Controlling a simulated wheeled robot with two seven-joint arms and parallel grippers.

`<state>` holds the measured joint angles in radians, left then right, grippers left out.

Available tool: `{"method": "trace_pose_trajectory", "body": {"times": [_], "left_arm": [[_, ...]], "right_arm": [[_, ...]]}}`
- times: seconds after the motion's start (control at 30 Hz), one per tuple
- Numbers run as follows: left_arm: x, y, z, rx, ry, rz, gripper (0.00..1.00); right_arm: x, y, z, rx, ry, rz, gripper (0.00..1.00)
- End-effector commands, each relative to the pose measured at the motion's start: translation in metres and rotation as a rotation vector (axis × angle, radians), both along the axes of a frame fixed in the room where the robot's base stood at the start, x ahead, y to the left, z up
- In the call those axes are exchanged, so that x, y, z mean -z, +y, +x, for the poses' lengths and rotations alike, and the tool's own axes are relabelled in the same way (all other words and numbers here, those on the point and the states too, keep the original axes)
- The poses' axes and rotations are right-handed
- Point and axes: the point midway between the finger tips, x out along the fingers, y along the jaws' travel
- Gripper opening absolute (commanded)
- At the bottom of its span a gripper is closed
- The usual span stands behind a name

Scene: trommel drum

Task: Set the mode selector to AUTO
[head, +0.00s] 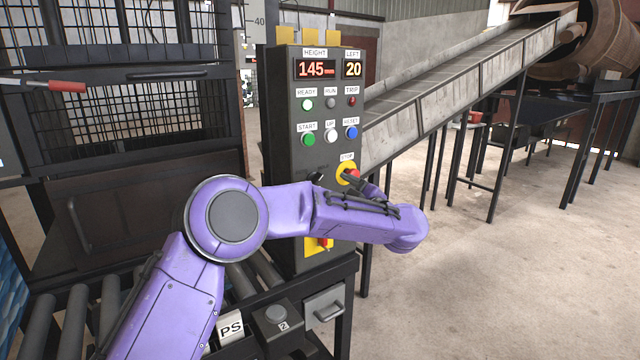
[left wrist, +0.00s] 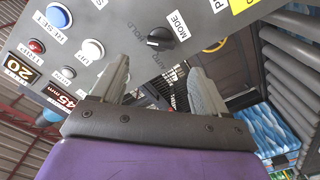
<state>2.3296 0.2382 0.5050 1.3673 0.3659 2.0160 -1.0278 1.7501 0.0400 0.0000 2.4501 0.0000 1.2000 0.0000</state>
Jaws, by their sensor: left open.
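The mode selector (left wrist: 160,38) is a round black knob on the grey control panel, with a MODE label beside it in the left wrist view. A pale mark shows on the knob's left side; small position words next to it are blurred, one looking like HOLD. I cannot tell which position it points to. In the head view the selector (head: 317,178) is small and dark, just above my purple arm. My left gripper (left wrist: 158,65) is open and empty, its two fingers apart, the knob seen past their tips. My right gripper is not in view.
The yellow-ringed red STOP button (head: 347,174) sits right of the selector. START (head: 308,139), UP (head: 330,136) and RESET (head: 351,132) buttons are above. A conveyor (head: 460,90) rises at the right; rollers (head: 75,320) lie at lower left. Floor at right is open.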

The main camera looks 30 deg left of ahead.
Motion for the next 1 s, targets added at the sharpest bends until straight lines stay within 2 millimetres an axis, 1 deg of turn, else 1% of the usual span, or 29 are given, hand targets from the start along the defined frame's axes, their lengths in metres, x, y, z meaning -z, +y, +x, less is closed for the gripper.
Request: {"method": "trace_pose_trajectory", "body": {"times": [0.03, 0.1, 0.2, 0.3, 0.4, 0.47, 0.7, 0.73, 0.77, 0.8, 0.9, 1.0], "left_arm": [[-0.001, 0.012, 0.004, -0.004, 0.002, -0.002, 0.74], [-0.001, 0.027, 0.01, -0.003, 0.002, -0.002, 0.74], [0.0, 0.048, 0.019, -0.002, 0.001, 0.0, 0.74], [0.0, 0.063, 0.026, 0.001, 0.002, 0.001, 0.74], [0.001, 0.073, 0.031, 0.001, 0.002, 0.002, 0.74], [0.001, 0.076, 0.032, 0.004, 0.003, 0.003, 0.74], [0.001, 0.078, 0.033, 0.004, 0.002, 0.005, 0.74], [0.001, 0.078, 0.033, 0.004, 0.002, 0.005, 0.71], [0.001, 0.078, 0.033, 0.004, 0.002, 0.005, 0.61], [0.001, 0.078, 0.033, 0.004, 0.002, 0.005, 0.48], [0.001, 0.078, 0.033, 0.004, 0.002, 0.005, 0.18], [0.001, 0.078, 0.033, 0.004, 0.002, 0.005, 0.18]], "right_arm": [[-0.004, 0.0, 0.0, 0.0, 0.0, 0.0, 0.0], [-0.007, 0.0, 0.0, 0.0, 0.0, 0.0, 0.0], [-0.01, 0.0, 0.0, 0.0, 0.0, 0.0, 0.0], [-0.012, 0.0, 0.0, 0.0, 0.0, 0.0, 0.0], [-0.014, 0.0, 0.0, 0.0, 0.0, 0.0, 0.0], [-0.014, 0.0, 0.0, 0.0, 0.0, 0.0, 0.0], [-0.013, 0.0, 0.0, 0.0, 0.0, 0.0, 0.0], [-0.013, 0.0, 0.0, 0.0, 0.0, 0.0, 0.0], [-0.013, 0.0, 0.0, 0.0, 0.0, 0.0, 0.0], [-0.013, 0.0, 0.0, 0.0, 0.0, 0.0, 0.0], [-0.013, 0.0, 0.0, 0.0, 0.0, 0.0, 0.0], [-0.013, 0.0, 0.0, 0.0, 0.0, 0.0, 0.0]]}}
